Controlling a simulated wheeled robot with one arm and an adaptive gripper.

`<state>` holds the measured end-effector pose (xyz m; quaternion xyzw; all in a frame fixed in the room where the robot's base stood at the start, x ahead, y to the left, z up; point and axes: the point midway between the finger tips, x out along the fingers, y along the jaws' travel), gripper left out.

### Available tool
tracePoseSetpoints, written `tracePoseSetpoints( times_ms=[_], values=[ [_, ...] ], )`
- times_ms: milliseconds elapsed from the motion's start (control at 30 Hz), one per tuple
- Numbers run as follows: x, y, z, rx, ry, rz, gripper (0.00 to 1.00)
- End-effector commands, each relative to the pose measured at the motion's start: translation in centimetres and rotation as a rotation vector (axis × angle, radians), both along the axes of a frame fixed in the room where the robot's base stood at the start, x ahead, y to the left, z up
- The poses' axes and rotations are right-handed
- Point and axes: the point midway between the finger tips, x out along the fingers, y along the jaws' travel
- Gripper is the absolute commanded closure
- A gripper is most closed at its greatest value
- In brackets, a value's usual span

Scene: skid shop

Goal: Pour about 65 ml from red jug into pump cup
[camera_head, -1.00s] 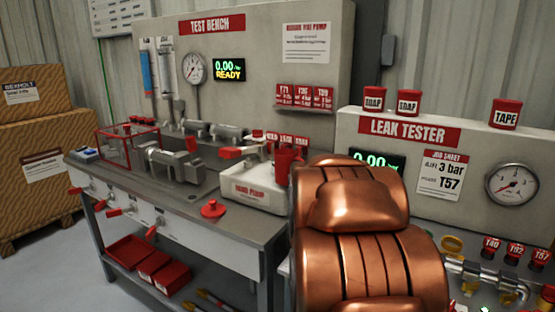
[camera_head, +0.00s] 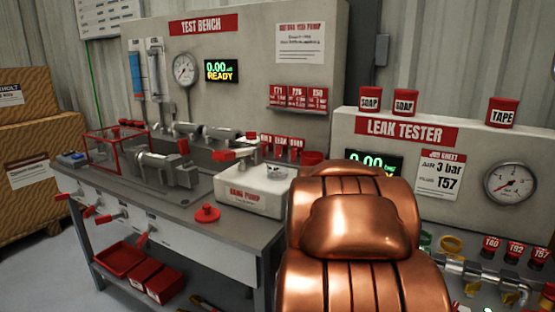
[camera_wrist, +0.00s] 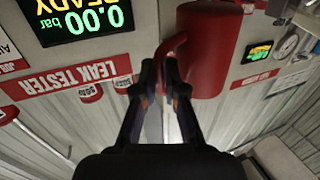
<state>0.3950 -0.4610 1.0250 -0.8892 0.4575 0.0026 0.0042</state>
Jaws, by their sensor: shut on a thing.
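The white hand pump (camera_head: 243,199) stands on the bench in the head view, with a red lever on top. A small clear cup (camera_head: 277,173) sits on the pump's top; its fill level is too small to tell. The red jug (camera_head: 313,157) shows only in part, just right of the cup and mostly hidden by my copper arm. The jug fills the upper middle of the wrist view (camera_wrist: 208,48). My gripper (camera_wrist: 164,72) is shut on the jug's handle. The jug's contents and exact tilt cannot be seen.
A red knobbed lid (camera_head: 207,213) lies on the bench in front of the pump. A row of red labelled blocks (camera_head: 282,148) stands behind it. Metal fittings and a red-framed cage (camera_head: 103,150) occupy the bench's left. The leak tester (camera_head: 345,128) stands at right.

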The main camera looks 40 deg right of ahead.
Motion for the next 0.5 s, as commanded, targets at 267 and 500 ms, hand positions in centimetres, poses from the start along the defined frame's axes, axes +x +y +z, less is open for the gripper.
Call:
tracePoseSetpoints(
  times_ms=[267,500],
  values=[
    [0.7,0.0,1.7,-0.008,0.101,0.0,1.0],
    [2.0,0.1,2.9,-0.013,0.256,0.001,1.0]
  ],
)
